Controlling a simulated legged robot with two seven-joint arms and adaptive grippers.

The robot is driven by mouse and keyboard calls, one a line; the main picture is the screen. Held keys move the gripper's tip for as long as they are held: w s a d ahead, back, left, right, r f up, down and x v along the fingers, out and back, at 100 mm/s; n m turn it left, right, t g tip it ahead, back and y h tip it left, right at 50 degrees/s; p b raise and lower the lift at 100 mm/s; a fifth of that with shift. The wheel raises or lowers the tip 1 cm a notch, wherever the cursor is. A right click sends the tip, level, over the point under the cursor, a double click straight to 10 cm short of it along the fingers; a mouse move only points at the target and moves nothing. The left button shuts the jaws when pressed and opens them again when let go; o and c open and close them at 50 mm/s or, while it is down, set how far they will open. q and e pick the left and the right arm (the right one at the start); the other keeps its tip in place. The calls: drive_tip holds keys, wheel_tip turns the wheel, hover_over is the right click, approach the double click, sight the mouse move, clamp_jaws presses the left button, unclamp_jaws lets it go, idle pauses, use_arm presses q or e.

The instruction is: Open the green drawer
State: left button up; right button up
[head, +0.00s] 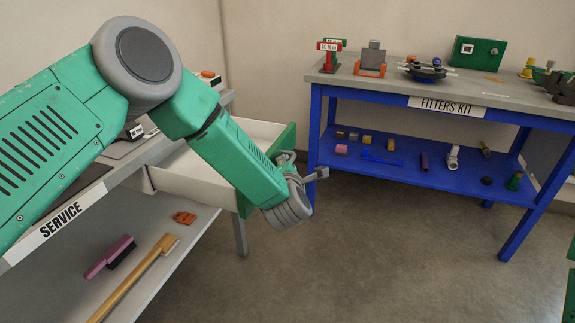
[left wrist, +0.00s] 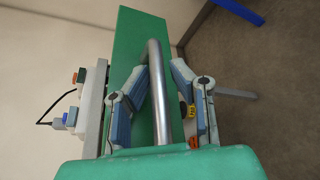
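The green drawer (head: 287,143) is in the grey bench at the left of the head view. It stands pulled out, with its white side wall and part of its empty-looking white inside showing. In the left wrist view its green front (left wrist: 132,45) carries a metal bar handle (left wrist: 158,90). My left gripper (head: 303,168) is at the outer side of the drawer front. In the left wrist view my left gripper (left wrist: 162,68) is open, with one finger on each side of the bar and a gap at the right finger. My arm hides part of the drawer. My right gripper is not in view.
The grey bench has a lower shelf (head: 165,285) holding a brush (head: 110,256) and a wooden-handled tool (head: 135,278). A blue table (head: 400,178) with tools and small parts stands at the back right. The floor (head: 390,260) between them is clear.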

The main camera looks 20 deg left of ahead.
use_arm(q)
drive_tip(key=shift+o, duration=0.3)
drive_tip(key=v, duration=1.2)
drive_tip(key=shift+f, duration=0.2)
drive_tip(key=s+a+f+m+g+h, duration=0.35)
drive_tip(key=s+f+m+g, duration=0.25)
drive_tip(key=s+f+m, duration=0.85)
drive_tip(key=s+a+f+m+g, duration=0.2)
drive_tip(key=s+a+f+m, duration=0.1)
drive_tip(key=s, duration=0.4)
drive_tip(key=s+a+f+m+g, duration=0.2)
drive_tip(key=s+a+m+g, duration=0.1)
drive_tip(key=s+m, duration=0.3)
drive_tip(key=s+a+f+m+g, duration=0.3)
drive_tip(key=s+a+m, duration=0.1)
drive_tip(key=s, duration=0.4)
drive_tip(key=shift+s+f+p, duration=0.2)
drive_tip(key=shift+f+p, duration=0.1)
